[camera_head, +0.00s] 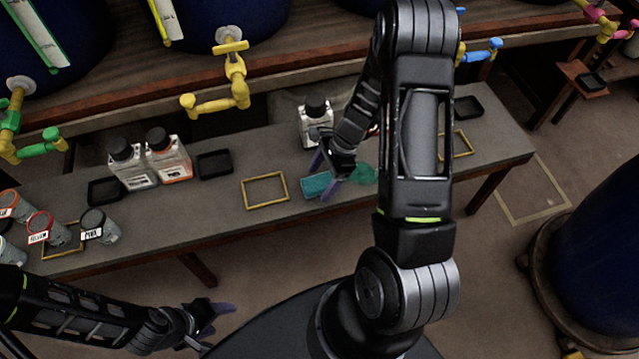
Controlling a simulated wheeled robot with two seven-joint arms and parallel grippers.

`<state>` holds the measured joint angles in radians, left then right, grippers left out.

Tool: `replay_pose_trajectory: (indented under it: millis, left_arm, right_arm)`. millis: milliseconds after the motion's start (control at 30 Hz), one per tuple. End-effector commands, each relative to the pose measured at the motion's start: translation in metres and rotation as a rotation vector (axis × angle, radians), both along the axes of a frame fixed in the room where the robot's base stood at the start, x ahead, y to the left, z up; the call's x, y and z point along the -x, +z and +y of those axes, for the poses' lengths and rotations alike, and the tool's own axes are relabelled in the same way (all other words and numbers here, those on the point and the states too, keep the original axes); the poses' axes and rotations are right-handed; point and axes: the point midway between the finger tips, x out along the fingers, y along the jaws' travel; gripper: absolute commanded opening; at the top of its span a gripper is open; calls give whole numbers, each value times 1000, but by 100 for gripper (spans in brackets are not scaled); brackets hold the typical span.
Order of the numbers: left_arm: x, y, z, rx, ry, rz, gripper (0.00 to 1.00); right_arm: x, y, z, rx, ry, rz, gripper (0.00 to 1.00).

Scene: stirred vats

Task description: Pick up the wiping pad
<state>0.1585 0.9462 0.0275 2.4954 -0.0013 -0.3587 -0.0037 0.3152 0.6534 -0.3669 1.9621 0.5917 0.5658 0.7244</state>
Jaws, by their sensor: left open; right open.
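The wiping pad, a teal block (314,185), lies on the grey bench near its front edge, right of an empty yellow frame. My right gripper (325,174) is open at the pad, its purple fingers partly in front of the pad's right end. I cannot tell whether the fingers touch it. My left gripper (214,314) is open and empty, low in front of the bench, well away from the pad.
A green translucent item (364,174) lies just right of the pad, partly behind my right arm. A white bottle (316,122) with a dark cap stands behind the gripper. The yellow frame (265,204) is empty. Yellow taps (235,88) overhang the bench.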

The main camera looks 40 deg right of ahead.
Motion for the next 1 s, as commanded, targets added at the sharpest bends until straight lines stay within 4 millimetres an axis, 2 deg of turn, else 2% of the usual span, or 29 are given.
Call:
replay_pose_trajectory:
  millis: [833, 1000]
  left_arm:
    - [0, -3, 0, 0, 0, 0, 59]
    - [0, -3, 0, 0, 0, 0, 59]
  right_arm:
    - [0, -5, 0, 0, 0, 0, 78]
    - [0, -5, 0, 0, 0, 0, 64]
